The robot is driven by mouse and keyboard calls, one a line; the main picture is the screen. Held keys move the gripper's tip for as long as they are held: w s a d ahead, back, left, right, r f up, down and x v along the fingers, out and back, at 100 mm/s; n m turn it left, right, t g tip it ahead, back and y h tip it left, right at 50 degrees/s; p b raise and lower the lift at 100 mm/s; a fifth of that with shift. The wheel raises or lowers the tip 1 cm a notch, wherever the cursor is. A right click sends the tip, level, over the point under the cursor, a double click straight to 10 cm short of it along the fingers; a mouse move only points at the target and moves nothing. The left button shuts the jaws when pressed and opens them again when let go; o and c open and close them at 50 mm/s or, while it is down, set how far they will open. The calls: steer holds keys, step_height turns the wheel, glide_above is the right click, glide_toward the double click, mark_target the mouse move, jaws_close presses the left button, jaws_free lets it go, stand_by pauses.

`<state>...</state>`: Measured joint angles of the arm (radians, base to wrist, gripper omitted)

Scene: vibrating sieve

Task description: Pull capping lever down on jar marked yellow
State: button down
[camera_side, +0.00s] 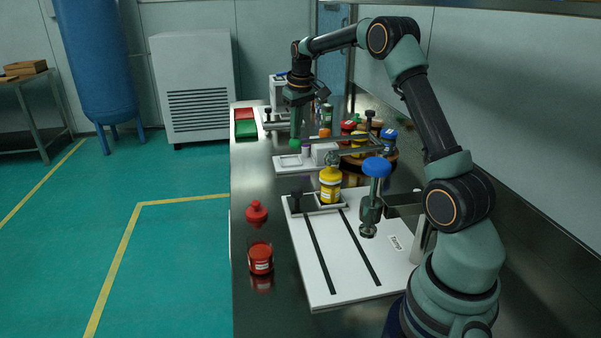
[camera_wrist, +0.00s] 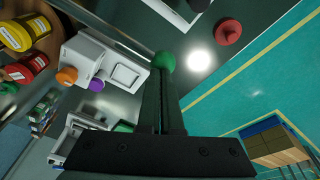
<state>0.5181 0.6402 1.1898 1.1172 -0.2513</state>
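A yellow jar (camera_side: 330,187) with a yellow lid and pale label stands upright in a holder on the white board (camera_side: 325,270). Beside it on the right rises a press with a blue knob (camera_side: 377,166), apparently the capping lever, and a dark plunger (camera_side: 368,229) below. My gripper (camera_side: 296,138) points down beyond the jar, well away from the lever. In the wrist view its dark fingers (camera_wrist: 163,85) lie close together, with a green ball (camera_wrist: 166,61) at their tips. The ball appears held; the contact itself is hard to see.
A red jar (camera_side: 261,259) and a red knobbed lid (camera_side: 257,212) stand at the bench's left edge. Behind the board is a white device (camera_side: 325,153). Several jars, including another yellow one (camera_side: 358,140), crowd the back right. Red and green trays (camera_side: 245,128) lie further back.

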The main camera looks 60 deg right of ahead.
step_height(320, 180, up, 8)
steer(key=shift+f, duration=0.25)
stand_by(0.4)
steer(key=shift+a, duration=0.1)
stand_by(0.4)
steer(key=s+a+r+n+t, duration=0.1)
steer(key=s+a+r, duration=0.2)
steer(key=a, duration=0.5)
steer(key=s+a+r+t, duration=0.15)
steer(key=s+a, duration=0.25)
steer(key=a, duration=0.4)
steer(key=s+a+f+n+t+y, duration=0.1)
steer(key=s+a+f+n, duration=0.1)
steer(key=s+a+f, duration=0.4)
steer(key=s+a, duration=0.5)
steer(key=s, duration=0.1)
steer(key=shift+s+f, duration=0.15)
steer(key=shift+s, duration=0.1)
